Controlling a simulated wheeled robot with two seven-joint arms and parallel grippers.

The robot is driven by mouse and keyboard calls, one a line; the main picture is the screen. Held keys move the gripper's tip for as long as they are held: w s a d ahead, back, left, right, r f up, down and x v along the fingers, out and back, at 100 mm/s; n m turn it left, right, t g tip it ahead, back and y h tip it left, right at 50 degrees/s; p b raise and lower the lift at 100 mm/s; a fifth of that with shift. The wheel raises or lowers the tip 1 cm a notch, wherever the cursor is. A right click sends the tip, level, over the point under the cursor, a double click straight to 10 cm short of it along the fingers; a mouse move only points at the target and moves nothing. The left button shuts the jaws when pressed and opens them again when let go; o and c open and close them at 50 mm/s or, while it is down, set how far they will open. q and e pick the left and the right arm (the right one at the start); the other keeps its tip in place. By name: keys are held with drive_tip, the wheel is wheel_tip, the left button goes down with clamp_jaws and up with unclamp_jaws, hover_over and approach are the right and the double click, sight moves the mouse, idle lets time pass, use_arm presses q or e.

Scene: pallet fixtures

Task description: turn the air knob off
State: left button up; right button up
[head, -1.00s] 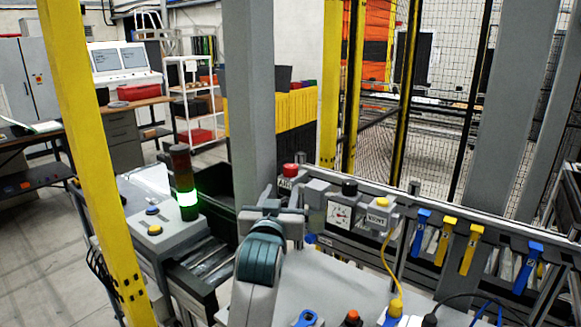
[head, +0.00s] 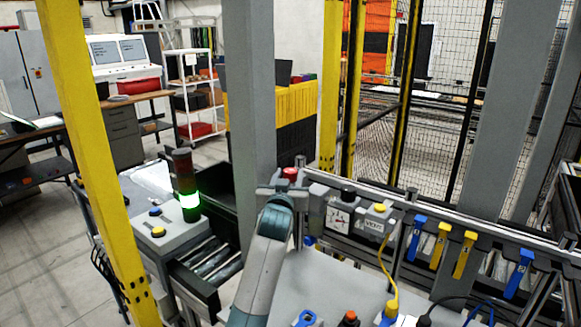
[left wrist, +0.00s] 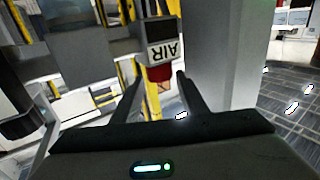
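The red air knob (head: 289,173) sits on a grey block at the left end of the fixture rail. In the left wrist view the knob (left wrist: 160,73) shows upside down beside its black-and-white AIR label (left wrist: 165,52). My left gripper (head: 284,188) is right in front of the knob in the head view and hides the label there. In the left wrist view my left gripper (left wrist: 159,80) is open, with the knob in line between its two fingertips. I cannot tell whether either finger touches it. My right gripper is not in view.
Right of the knob on the rail are a pressure gauge (head: 340,217) and a VENT block with a yellow button (head: 379,208). Blue and yellow handles (head: 441,240) hang farther right. A grey post (head: 249,100) stands close on the left, near a lit signal tower (head: 187,185).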

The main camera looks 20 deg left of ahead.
sight(289, 174)
use_arm(q)
drive_tip(key=shift+w+a+p, duration=0.2)
drive_tip(key=shift+w+p, duration=0.05)
drive_tip(key=shift+w, duration=0.65)
drive_tip(key=shift+w+a+p, duration=0.15)
drive_tip(key=shift+w+p, duration=0.1)
drive_tip(key=shift+w, duration=0.65)
drive_tip(key=c, duration=0.8)
